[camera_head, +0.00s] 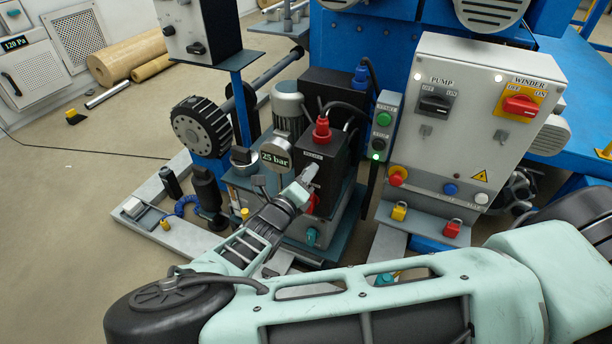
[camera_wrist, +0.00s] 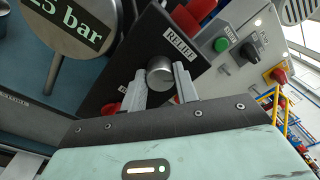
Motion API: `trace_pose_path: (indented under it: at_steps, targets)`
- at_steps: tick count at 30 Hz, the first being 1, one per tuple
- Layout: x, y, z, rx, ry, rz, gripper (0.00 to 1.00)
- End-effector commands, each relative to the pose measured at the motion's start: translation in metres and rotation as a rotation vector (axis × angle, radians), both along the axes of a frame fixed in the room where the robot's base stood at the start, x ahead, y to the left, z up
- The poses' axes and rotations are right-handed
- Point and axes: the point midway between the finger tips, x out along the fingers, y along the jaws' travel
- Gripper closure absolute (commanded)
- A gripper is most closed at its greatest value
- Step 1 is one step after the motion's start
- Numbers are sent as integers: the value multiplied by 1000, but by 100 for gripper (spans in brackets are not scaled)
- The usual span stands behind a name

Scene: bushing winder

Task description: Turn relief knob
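In the wrist view my gripper (camera_wrist: 160,82) has one finger on each side of the knob. The fingers are apart, and narrow gaps seem to show beside the knob; contact is not clear. In the head view my gripper (camera_head: 308,176) is at the front of the black box (camera_head: 318,155) and hides the knob. A round gauge (camera_head: 275,156) left of it reads 25 bar.
A red knob (camera_head: 321,130) stands on top of the black box, with a cable beside it. Red parts (camera_wrist: 111,108) lie close to my fingers. A green-button box (camera_head: 384,120) and the grey PUMP/WINDER cabinet (camera_head: 462,130) stand to the right.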

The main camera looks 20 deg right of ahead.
Motion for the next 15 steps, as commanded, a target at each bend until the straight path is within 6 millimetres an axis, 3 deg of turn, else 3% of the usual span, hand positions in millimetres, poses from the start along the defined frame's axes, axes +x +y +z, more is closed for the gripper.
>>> trace_pose_path:
  at_steps: [15]
  targets:
    - [0,0,4,119,-119,1,93]
